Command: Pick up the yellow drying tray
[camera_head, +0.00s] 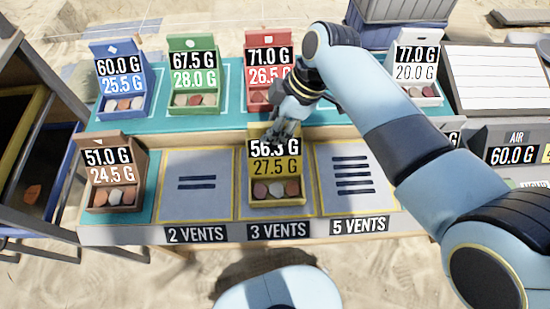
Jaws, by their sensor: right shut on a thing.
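The yellow drying tray (261,204) stands on the front ledge in the space labelled 3 VENTS. Its tall back plate reads about 56 G, partly covered, over 27.5 G, and several small round pieces lie in its front box. My right gripper (276,137) comes down from above and is shut on the top of the tray's back plate. The fingers hide the plate's upper edge. I cannot tell whether the tray touches the ledge. My left gripper is not in view.
Blue (122,88), green (193,82), red (258,95) and white (430,92) trays stand behind. A brown tray (115,180) stands at front left. The 2 VENTS (197,205) and 5 VENTS (335,205) spaces are bare. A shelf rack (35,110) stands at left.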

